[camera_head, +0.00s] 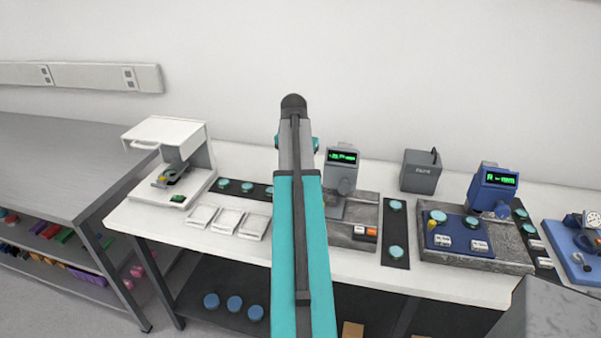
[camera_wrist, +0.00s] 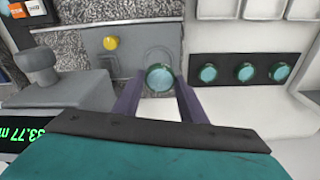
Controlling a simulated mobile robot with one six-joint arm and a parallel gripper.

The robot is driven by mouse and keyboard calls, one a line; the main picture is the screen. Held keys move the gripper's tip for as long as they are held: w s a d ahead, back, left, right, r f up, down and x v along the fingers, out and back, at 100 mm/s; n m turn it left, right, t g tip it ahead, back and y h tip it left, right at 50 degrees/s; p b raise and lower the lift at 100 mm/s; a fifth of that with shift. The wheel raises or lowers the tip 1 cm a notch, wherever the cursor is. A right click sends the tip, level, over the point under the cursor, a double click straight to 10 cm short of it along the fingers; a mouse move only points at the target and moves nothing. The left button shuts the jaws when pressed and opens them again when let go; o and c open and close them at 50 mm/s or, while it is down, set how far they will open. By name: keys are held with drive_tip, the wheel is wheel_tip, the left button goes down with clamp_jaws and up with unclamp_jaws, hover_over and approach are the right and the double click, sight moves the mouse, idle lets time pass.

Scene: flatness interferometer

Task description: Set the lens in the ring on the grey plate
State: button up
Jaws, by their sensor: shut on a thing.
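My gripper (camera_wrist: 160,84) shows in the wrist view with its two dark fingers shut on a round teal lens (camera_wrist: 159,77). The lens is at the near right part of the grey plate (camera_wrist: 125,66). A pale ring outline (camera_wrist: 158,54) shows on the plate just beyond the lens and partly behind it. I cannot tell how high the lens is above the plate. A yellow knob (camera_wrist: 110,43) stands on the plate, left of the ring. In the head view my arm hides the gripper, the lens and the ring.
The grey instrument (camera_head: 338,182) has a green display. A dark strip (camera_wrist: 222,70) with three teal lenses lies to the right in the wrist view. White trays (camera_head: 228,222) lie left of my arm. A blue-plated instrument (camera_head: 490,200) and a grey box (camera_head: 420,172) stand to the right.

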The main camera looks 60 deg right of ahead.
drive_tip(key=shift+s+d, duration=0.2)
drive_tip(key=shift+s, duration=0.05)
drive_tip(key=shift+f, duration=0.1)
drive_tip(key=shift+f+b, duration=2)
drive_tip(key=shift+f, duration=0.85)
drive_tip(key=shift+f, duration=0.45)
